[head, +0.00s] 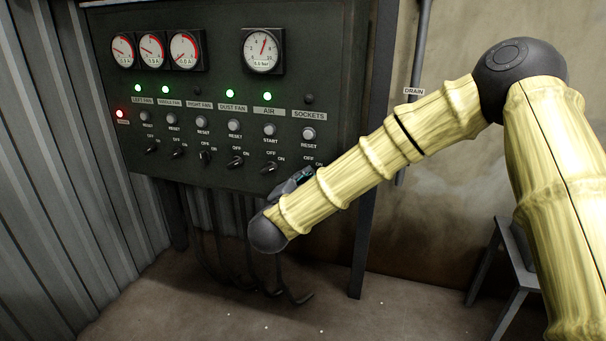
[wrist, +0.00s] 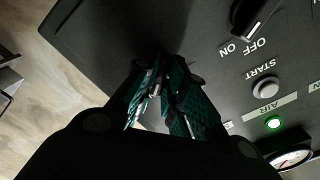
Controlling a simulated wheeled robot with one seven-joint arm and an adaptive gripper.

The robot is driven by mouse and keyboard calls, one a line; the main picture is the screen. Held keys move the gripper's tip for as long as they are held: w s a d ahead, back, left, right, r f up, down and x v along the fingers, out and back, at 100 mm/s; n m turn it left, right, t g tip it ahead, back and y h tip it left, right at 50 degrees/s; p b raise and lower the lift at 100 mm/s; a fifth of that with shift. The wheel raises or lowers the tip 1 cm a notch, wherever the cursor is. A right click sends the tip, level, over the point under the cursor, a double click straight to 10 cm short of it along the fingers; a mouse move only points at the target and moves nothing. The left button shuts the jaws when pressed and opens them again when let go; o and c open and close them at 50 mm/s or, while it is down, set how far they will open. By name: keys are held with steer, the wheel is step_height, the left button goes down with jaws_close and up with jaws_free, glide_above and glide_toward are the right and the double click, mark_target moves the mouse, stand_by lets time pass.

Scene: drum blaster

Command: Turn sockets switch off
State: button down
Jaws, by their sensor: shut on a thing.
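The SOCKETS column is at the right end of the dark control panel (head: 225,80) in the head view. Its SOCKETS label (head: 309,115) sits under a dark lamp (head: 309,99), above a RESET button (head: 308,134). The sockets switch below is hidden behind my arm and gripper (head: 297,182). In the wrist view, my gripper (wrist: 165,78) has its teal-padded fingers close together against the panel, beside the AIR column. It is shut on the sockets switch, which the fingers mostly cover; its position cannot be read.
The AIR switch (head: 271,168) is just left of my gripper and also shows in the wrist view (wrist: 252,16). Several other switches run further left. A grey stool (head: 497,262) stands at the right. The floor before the panel is mostly clear.

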steer(key=shift+n+p, duration=5.1)
steer(key=shift+p, duration=0.25)
steer(key=c, duration=1.5)
jaws_free()
steer(key=shift+s, duration=0.15)
steer(key=v, duration=1.1)
steer(key=shift+s+a, duration=0.15)
steer(key=shift+s, duration=0.2)
